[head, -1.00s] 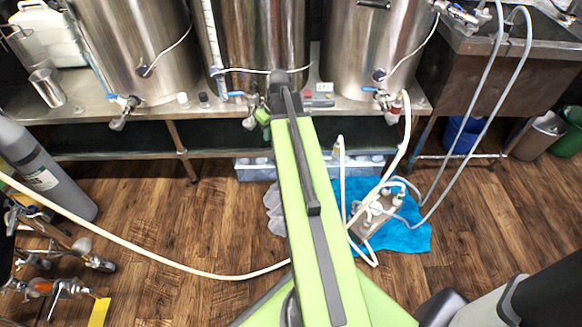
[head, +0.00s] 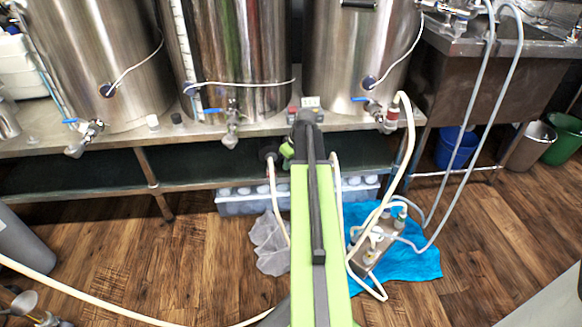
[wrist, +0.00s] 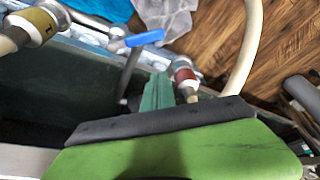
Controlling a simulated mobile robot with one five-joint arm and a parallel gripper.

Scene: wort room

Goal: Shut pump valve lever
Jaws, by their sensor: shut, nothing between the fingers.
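A blue lever (wrist: 145,38) shows near the top of the wrist view, on a metal fitting. My gripper (wrist: 157,78) has its green fingers together and empty. Its tips lie just below the lever in that view, with a gap in the picture; I cannot tell the true distance. In the head view my gripper (head: 287,151) is below the front edge of the kettle bench, and this lever is not clearly visible there. The pump (head: 376,242) sits on a blue cloth (head: 418,264) on the floor, with hoses attached.
Steel kettles with blue-handled taps stand on the bench (head: 110,142). A pale hose (head: 408,150) loops from the right tap, and another hose (wrist: 250,45) passes right of my fingers. Bottle crates (head: 235,204) sit under the bench.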

